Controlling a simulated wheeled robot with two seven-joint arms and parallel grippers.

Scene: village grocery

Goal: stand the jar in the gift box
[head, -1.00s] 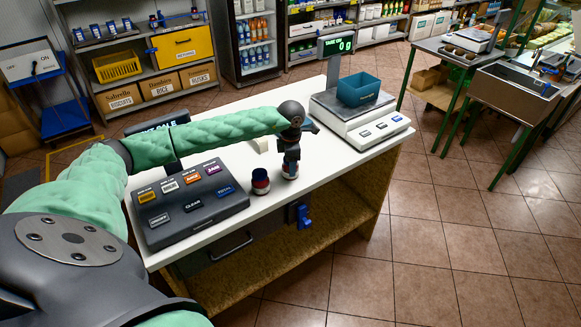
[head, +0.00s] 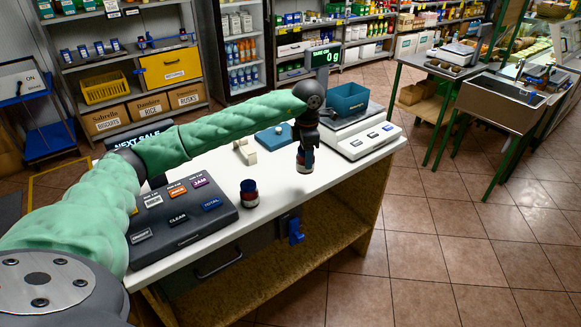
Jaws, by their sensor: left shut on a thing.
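The fingers hide the jar's upper part. The jar looks upright; I cannot tell whether its base touches the counter. A similar dark jar (head: 249,194) with a red and white band stands on the counter to the left, apart from the gripper. An open teal box (head: 348,101), which looks like the gift box, sits on the white scale, beyond and to the right of the gripper. Its inside floor is hidden. My right gripper is out of view.
A till keypad (head: 180,213) fills the counter's left end. A flat teal piece (head: 272,137) and a cream block (head: 245,151) lie behind my arm. The white counter (head: 276,206) is bare near its front edge.

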